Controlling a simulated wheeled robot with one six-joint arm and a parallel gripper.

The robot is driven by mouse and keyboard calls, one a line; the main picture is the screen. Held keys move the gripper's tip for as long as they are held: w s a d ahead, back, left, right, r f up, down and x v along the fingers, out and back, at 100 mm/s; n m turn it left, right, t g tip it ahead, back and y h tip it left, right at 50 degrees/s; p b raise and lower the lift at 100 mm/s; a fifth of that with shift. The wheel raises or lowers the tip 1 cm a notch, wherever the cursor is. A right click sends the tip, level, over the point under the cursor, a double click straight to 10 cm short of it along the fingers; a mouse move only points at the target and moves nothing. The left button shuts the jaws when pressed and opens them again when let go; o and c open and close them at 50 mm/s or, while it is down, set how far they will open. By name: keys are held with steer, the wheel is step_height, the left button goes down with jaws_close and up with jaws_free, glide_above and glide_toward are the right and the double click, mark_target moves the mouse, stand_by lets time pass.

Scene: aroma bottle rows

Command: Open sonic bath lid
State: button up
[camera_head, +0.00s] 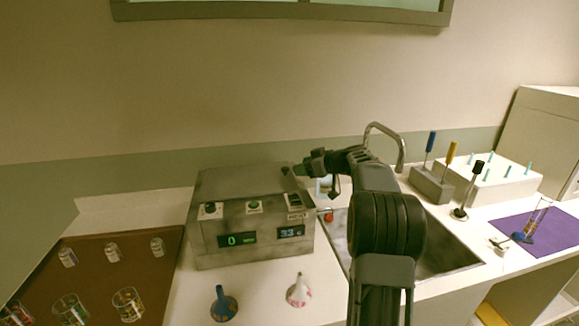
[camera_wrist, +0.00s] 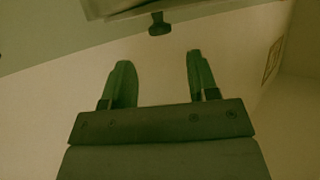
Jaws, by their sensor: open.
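The sonic bath (camera_head: 205,240) is a grey metal box on the counter, with two lit displays and several knobs on its front. Its flat lid (camera_head: 240,181) looks shut. My gripper (camera_head: 298,170) is at the lid's right rear side; the exact gap cannot be told from the head view. In the wrist view my gripper (camera_wrist: 158,68) is open and empty, its two green fingers apart. A dark knob (camera_wrist: 159,25) on a pale edge, perhaps part of the bath, lies beyond the fingertips and between their lines, not touched.
A brown tray (camera_head: 100,275) with several glass jars is at left. A sink (camera_head: 440,255) with a faucet (camera_head: 400,148), a tool block (camera_head: 430,185) and a purple mat (camera_head: 562,240) are at right.

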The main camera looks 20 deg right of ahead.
mark_target(286, 168)
steer(key=p+x, duration=0.1)
steer(key=x, duration=0.5)
steer(key=shift+w+a+f, duration=0.1)
steer(key=shift+w+a, duration=0.05)
steer(key=shift+c, duration=0.5)
jaws_close()
